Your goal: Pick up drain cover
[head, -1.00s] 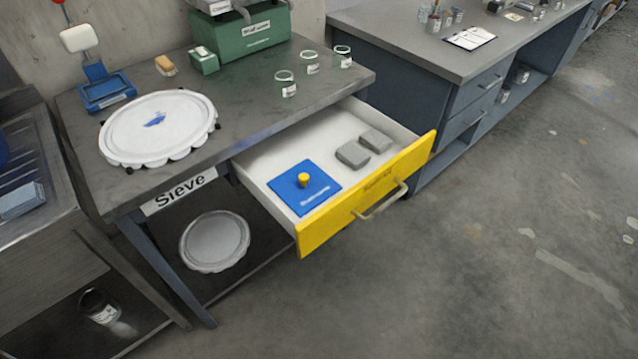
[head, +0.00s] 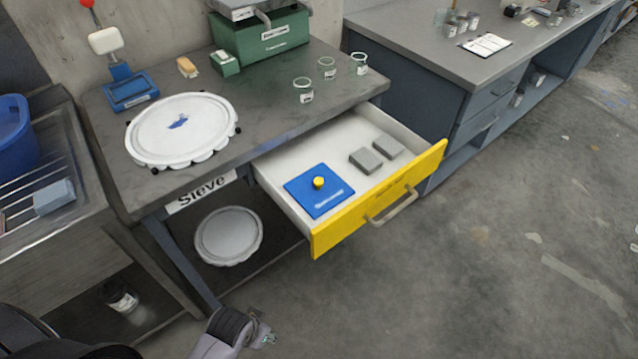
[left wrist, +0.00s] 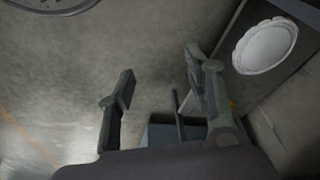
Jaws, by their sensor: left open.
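A flat blue square plate with a yellow knob (head: 319,188), which looks like the drain cover, lies in the open drawer (head: 285,158) near its left front corner. The drawer has a yellow front with a grey handle. My left gripper (head: 262,330) shows small at the bottom of the head view, low in front of the bench and well apart from the plate. In the left wrist view its two fingers (left wrist: 160,88) are spread, with nothing between them. The plate is not seen in that view. My right gripper is in neither view.
Two grey blocks (head: 376,154) lie in the drawer, right of the plate. A white scalloped disc (head: 180,130) and several glass jars (head: 327,69) stand on the bench top. Another white disc (head: 229,236) is on the lower shelf. The floor (head: 450,300) to the right is clear.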

